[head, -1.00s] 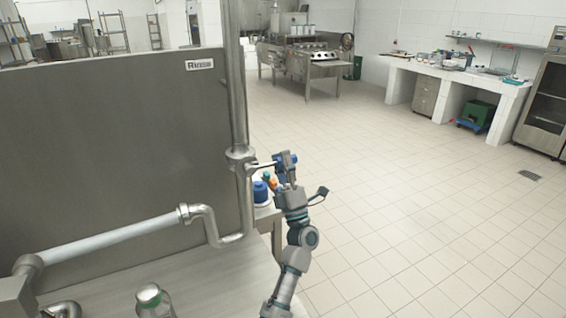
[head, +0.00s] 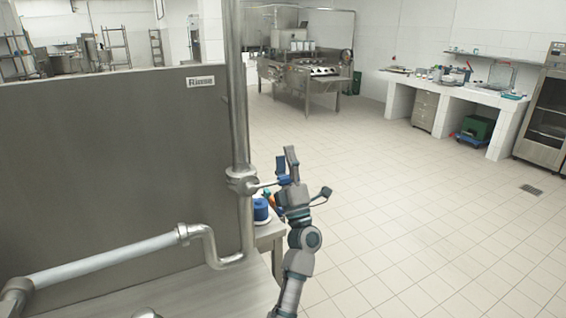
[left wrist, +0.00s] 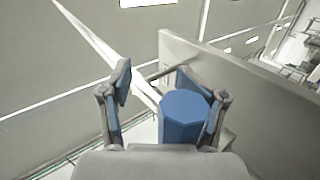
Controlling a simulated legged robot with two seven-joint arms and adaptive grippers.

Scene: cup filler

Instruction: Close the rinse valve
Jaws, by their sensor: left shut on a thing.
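The rinse valve (head: 241,182) is a metal fitting on the upright pipe in the head view, beside a panel with a sign (head: 200,82), probably reading "Rinse". Its thin lever (head: 266,185) points right and ends in a blue grip (head: 285,181). My left gripper (head: 287,163) is at the lever's end, fingers upward, shut on the blue grip. In the left wrist view the blue grip (left wrist: 184,112) stands between the fingers of my left gripper (left wrist: 165,95), nearer the right finger. The exact contact is hard to see. My right gripper is out of view.
A blue container (head: 260,209) stands on the table's corner, below the lever. A bent pipe (head: 213,247) runs low along the metal table (head: 190,293).

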